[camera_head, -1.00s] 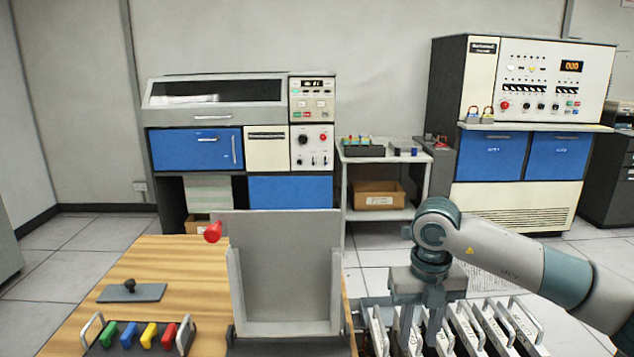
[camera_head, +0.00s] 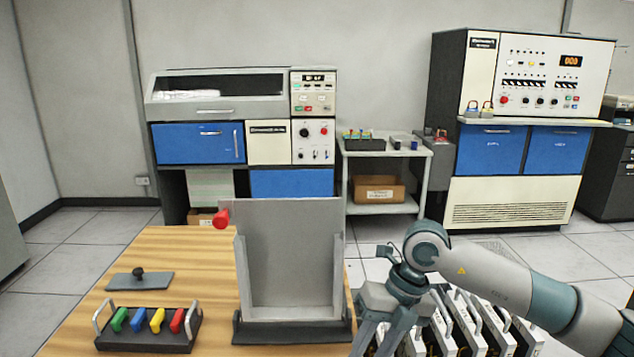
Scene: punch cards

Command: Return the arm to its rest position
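My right arm comes in from the right edge, and its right gripper (camera_head: 381,338) points down over the left end of a row of white panels with handles (camera_head: 470,318). The gripper is tilted, with its two fingers apart and no object visible between them. The fingertips are close to the bottom edge of the picture, so I cannot tell whether they touch a panel. My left arm and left gripper are not in view.
An upright grey metal holder (camera_head: 290,260) with a red knob (camera_head: 221,219) stands on the wooden table (camera_head: 190,262), just left of the gripper. A rack of coloured handles (camera_head: 150,342) and a grey plate with a black knob (camera_head: 139,281) lie left of it. Cabinets stand behind.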

